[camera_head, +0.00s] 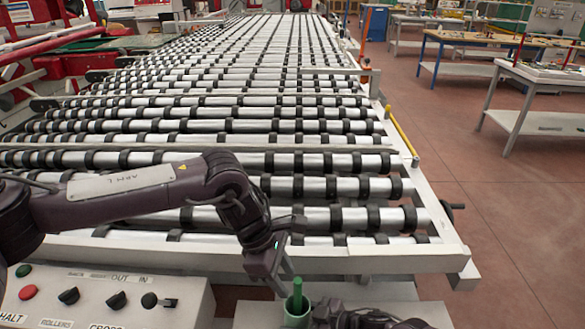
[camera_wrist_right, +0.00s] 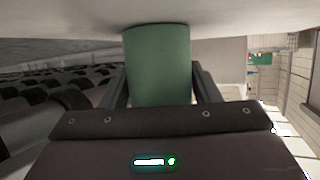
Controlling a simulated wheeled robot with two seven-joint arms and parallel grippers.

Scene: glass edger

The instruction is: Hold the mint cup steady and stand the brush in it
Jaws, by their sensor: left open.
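The mint cup (camera_head: 297,321) stands upright on the pale surface at the bottom of the head view. It also shows large in the right wrist view (camera_wrist_right: 159,65). The brush (camera_head: 298,291) shows as a green handle standing upright in the cup's mouth; its lower part is hidden inside. My left gripper (camera_head: 279,284) is open just left of the handle, its fingers pointing down, with no brush between them that I can see. My right gripper (camera_wrist_right: 160,88) has one finger on each side of the cup and is shut on it. In the head view its arm is cut off at the bottom edge.
A roller conveyor (camera_head: 235,139) fills the middle, with a white front rail (camera_head: 400,260). A control panel (camera_head: 110,295) with knobs and buttons lies to the left. Workbenches (camera_head: 540,82) stand at the back right, beyond open floor.

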